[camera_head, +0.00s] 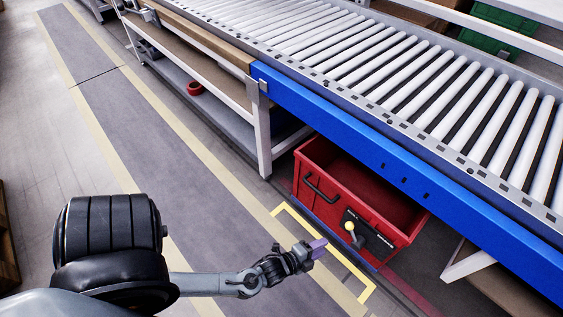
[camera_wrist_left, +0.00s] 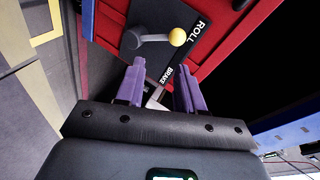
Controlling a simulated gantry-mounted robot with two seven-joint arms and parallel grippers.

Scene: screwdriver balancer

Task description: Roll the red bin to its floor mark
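The red bin (camera_head: 325,199) stands on the floor, partly beneath the blue conveyor side. Its front panel (camera_wrist_left: 142,62) carries ROLL and BRAKE labels and a lever with a yellow knob (camera_head: 349,226). In the left wrist view the yellow knob (camera_wrist_left: 177,37) is beside the ROLL label, beyond my fingertips. A yellow floor outline (camera_head: 322,250) lies in front of the bin. My left gripper (camera_head: 319,247) is close to the bin front, left of and below the knob. Its purple fingers (camera_wrist_left: 157,85) are apart with nothing gripped. My right gripper is not in view.
The roller conveyor (camera_head: 400,80) with its blue side rail (camera_head: 400,165) overhangs the bin. A white table leg (camera_head: 262,135) stands left of the bin. The grey floor lane (camera_head: 130,125) at left is clear. A green crate (camera_head: 495,35) is at the back right.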

